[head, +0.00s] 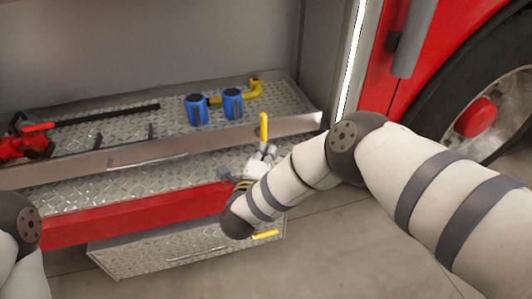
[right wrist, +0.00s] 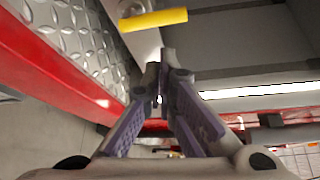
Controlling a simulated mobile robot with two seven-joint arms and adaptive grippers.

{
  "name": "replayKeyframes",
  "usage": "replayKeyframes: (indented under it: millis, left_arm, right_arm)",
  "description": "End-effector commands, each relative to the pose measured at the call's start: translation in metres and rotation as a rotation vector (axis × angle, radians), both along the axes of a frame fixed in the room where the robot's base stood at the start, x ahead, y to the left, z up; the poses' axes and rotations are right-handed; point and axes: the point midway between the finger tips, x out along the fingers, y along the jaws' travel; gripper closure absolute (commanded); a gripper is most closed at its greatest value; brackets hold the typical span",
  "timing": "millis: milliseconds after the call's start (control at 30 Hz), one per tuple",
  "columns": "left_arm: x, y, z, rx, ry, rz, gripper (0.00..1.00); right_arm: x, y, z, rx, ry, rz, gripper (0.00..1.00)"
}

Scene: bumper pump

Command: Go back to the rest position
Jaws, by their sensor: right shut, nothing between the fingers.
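My right arm reaches in from the right, and its gripper (head: 268,152) is at the front edge of the metal shelf, partly hidden by my own wrist. In the right wrist view the gripper (right wrist: 160,72) is shut and empty, its purple-padded fingers meeting at the tips. A yellow lever (head: 264,127) stands upright just beyond the fingers in the head view. It also shows in the right wrist view (right wrist: 152,20), apart from the fingertips. Of my left arm only a link shows at the lower left edge; its gripper is out of view.
The upper tray (head: 284,92) holds two blue cylinders (head: 197,109) (head: 232,104), a yellow elbow pipe (head: 252,90) and a red fitting (head: 30,140). A red bumper (head: 130,217) runs below, with an open metal drawer (head: 135,262) underneath. A wheel (head: 490,110) is at right.

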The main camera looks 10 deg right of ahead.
Motion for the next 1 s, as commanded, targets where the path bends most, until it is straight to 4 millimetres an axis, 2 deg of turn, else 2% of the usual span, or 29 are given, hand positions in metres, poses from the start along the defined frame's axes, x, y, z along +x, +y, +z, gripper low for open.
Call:
replayKeyframes:
  millis: [267,367,467,500,567,600,667,700,767,800,900,1000]
  left_arm:
    - [0.001,0.000,0.000,0.000,-0.002,0.000,0.60]
    - [0.005,0.000,0.005,0.000,-0.017,0.000,0.60]
    - [0.013,0.000,0.014,0.000,-0.044,0.000,0.60]
    - [0.017,0.000,0.018,-0.001,-0.055,0.001,0.60]
    - [0.021,0.000,0.022,0.000,-0.070,0.001,0.60]
    - [0.024,0.000,0.025,-0.001,-0.079,0.002,0.60]
    - [0.027,0.000,0.029,0.000,-0.092,0.002,0.60]
    - [0.030,0.000,0.031,-0.001,-0.101,0.002,0.60]
    - [0.033,0.000,0.035,0.000,-0.113,0.002,0.60]
    - [0.035,0.000,0.037,-0.001,-0.120,0.002,0.60]
    - [0.040,0.000,0.041,-0.001,-0.135,0.003,0.60]
    - [0.042,0.000,0.043,-0.001,-0.143,0.003,0.60]
  right_arm:
    - [-0.001,0.001,-0.002,-0.008,0.011,0.011,1.00]
    - [-0.020,0.014,-0.027,-0.115,0.155,0.152,1.00]
    - [-0.079,0.026,-0.081,-0.347,0.454,0.448,1.00]
    - [-0.112,0.026,-0.103,-0.444,0.581,0.578,1.00]
    - [-0.166,0.019,-0.130,-0.569,0.754,0.761,1.00]
    - [-0.203,0.011,-0.143,-0.639,0.860,0.879,1.00]
    - [-0.260,-0.004,-0.155,-0.727,1.007,1.049,1.00]
    - [-0.298,-0.015,-0.159,-0.774,1.099,1.163,1.00]
    - [-0.354,-0.032,-0.158,-0.826,1.222,1.329,1.00]
    - [-0.389,-0.044,-0.153,-0.848,1.293,1.433,1.00]
    - [-0.460,-0.067,-0.135,-0.864,1.429,1.657,1.00]
    - [-0.505,-0.080,-0.117,-0.854,1.503,1.808,1.00]
